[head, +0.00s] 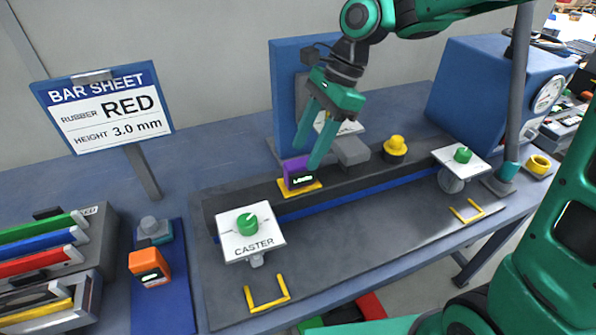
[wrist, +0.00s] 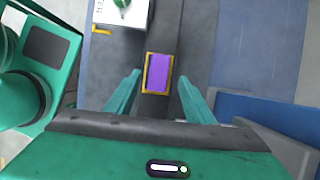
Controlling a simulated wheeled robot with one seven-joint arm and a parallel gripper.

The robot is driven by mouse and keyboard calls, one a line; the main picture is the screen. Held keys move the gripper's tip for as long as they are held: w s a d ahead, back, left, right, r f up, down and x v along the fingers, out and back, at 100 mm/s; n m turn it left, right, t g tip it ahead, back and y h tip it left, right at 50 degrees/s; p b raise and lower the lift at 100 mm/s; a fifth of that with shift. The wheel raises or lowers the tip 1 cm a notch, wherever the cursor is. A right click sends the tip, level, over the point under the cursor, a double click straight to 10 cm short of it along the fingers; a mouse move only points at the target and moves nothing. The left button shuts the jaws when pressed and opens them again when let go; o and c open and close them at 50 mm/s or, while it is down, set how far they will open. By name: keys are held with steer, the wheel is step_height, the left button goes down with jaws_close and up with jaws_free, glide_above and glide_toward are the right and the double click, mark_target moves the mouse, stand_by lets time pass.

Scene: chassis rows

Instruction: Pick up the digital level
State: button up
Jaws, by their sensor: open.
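A small purple block with a dark lit display, which looks like the digital level (head: 298,172), stands upright on a yellow-edged base on the dark strip of the bench fixture. Its display lettering is too small to read surely. My gripper (head: 308,156) is open just above it, fingers pointing down. In the wrist view the purple top of the level (wrist: 158,72) shows between and slightly beyond the open fingertips of my gripper (wrist: 160,80). The fingers appear apart from it; exact height is hard to tell.
A white CASTER plate with a green knob (head: 248,231) stands close in front left. A similar plate (head: 461,160) and a yellow knob (head: 396,145) are to the right. A blue upright panel (head: 286,90) rises behind. An orange device (head: 149,266) sits on a blue mat at left.

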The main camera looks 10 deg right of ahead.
mark_target(302, 162)
steer(key=shift+x, duration=2.95)
steer(key=shift+s+d, duration=0.1)
jaws_close()
